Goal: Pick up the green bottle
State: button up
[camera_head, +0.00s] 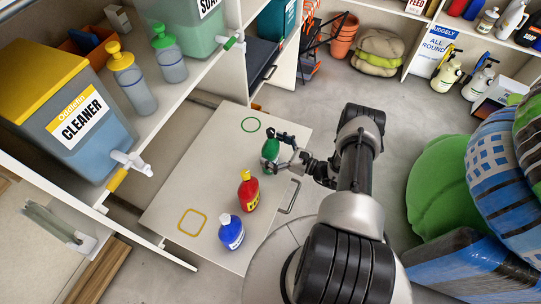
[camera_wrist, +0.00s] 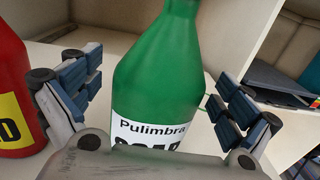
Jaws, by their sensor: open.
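The green bottle (camera_head: 270,149) stands upright on the light pull-out board (camera_head: 190,160), near a green circle marking. In the wrist view the green bottle (camera_wrist: 160,75) fills the middle, with a white label reading "Pulimbra". My gripper (camera_head: 276,149) is open around the bottle. In the wrist view the fingers of my gripper (camera_wrist: 158,98) stand on its left and right sides, with a gap visible on the left. Whether the right finger touches the bottle I cannot tell. The bottle's base is hidden in the wrist view.
A red bottle (camera_head: 248,191) stands close to the green one and also shows at the left of the wrist view (camera_wrist: 14,95). A blue bottle (camera_head: 231,232) stands farther forward. Shelves with a cleaner tank (camera_head: 70,110) line the left. Green and blue sacks (camera_head: 440,190) lie right.

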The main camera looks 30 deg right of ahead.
jog(key=c, duration=1.5)
